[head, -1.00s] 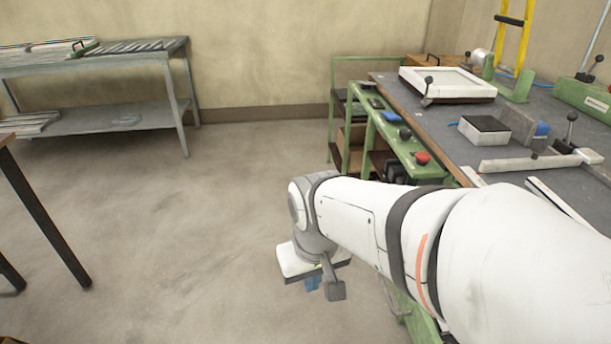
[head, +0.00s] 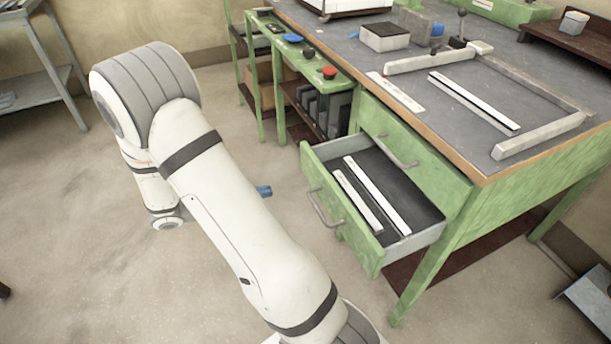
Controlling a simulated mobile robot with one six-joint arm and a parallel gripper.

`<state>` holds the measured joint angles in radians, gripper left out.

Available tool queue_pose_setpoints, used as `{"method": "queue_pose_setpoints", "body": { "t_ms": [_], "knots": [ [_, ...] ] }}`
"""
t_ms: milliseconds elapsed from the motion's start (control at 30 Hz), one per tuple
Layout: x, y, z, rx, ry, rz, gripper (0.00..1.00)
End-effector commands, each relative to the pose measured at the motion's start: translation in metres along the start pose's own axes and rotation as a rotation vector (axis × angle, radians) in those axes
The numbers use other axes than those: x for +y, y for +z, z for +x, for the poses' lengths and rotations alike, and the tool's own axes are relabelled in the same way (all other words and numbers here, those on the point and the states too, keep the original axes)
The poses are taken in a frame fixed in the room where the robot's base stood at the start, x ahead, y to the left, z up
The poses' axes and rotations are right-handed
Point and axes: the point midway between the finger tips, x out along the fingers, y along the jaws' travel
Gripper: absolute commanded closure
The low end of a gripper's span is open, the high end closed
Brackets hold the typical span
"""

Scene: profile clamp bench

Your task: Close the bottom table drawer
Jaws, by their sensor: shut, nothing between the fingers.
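The bottom table drawer (head: 342,216) is green with grey side walls and a dark floor. It stands pulled out from the bench, with two pale strips (head: 377,192) lying in it and a bar handle (head: 322,208) on its front. The upper drawer (head: 415,150) above it is shut. My gripper (head: 264,191) is mostly hidden behind my arm; only a small blue tip shows. It is shut and empty, left of the drawer front and apart from it in the picture.
The bench top (head: 430,65) carries clamp bars, a pale profile and a small block. A green rack (head: 272,70) with a red button stands beyond the drawer. A grey table (head: 55,55) is at upper left. Open floor lies left of the drawer.

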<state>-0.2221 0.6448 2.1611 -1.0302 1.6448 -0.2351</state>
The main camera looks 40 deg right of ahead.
Motion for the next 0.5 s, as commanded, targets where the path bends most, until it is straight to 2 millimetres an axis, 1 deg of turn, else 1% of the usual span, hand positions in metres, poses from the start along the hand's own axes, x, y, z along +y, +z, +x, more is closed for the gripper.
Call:
{"method": "queue_pose_setpoints", "body": {
  "t_ms": [33,100,167,267,367,500],
  "knots": [
    [0.005,-0.008,-0.003,-0.037,0.028,-0.024,1.00],
    [0.010,-0.012,-0.005,-0.072,0.056,-0.043,1.00],
    [0.013,-0.014,-0.005,-0.089,0.071,-0.052,1.00],
    [0.015,-0.015,-0.001,-0.101,0.079,-0.058,1.00],
    [0.016,-0.014,0.013,-0.100,0.077,-0.058,1.00],
    [0.018,-0.012,0.041,-0.100,0.074,-0.057,1.00]
  ]
}}
